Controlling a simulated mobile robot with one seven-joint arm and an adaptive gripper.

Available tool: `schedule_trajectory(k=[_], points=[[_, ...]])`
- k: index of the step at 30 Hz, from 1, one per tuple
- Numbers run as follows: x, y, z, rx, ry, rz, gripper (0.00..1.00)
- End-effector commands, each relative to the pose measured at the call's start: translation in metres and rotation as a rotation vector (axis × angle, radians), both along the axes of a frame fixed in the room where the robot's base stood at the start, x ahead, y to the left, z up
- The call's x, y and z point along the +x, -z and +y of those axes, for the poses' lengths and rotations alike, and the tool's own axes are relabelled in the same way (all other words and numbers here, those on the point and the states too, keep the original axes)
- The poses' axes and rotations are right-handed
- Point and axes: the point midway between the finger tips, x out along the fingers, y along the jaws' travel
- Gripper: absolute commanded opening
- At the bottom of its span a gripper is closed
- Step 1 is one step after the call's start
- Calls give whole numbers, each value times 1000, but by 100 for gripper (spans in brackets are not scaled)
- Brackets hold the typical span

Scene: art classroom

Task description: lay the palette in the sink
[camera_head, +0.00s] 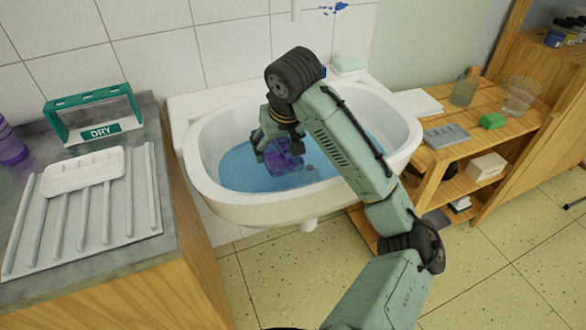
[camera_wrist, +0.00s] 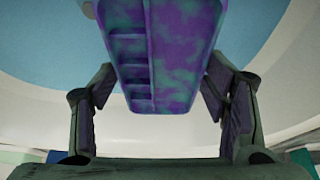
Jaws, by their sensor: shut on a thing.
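The palette (camera_head: 287,157) is stained purple and teal. It is inside the white sink (camera_head: 255,205), over or in the blue water (camera_head: 236,168); I cannot tell whether it touches the water or bottom. My gripper (camera_head: 274,150) reaches down into the basin and is shut on the palette. In the wrist view the palette (camera_wrist: 165,45), with its row of wells, lies between the two fingers of my gripper (camera_wrist: 160,98). My arm hides the right part of the basin.
A counter at left holds a grooved drainboard (camera_head: 85,215) with a white palette (camera_head: 83,170), and a green DRY stand (camera_head: 93,117). A wooden shelf (camera_head: 470,150) at right holds a grey palette (camera_head: 446,135), a green block (camera_head: 493,121) and glass jars. Soap (camera_head: 348,64) sits on the sink's back ledge.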

Motion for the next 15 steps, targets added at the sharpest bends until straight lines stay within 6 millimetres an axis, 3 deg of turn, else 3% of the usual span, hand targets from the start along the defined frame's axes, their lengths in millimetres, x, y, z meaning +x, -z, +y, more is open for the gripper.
schedule_trajectory(k=[4,15], points=[[-1,28,-1,1,1,1,40],[0,73,-1,1,2,3,40]])
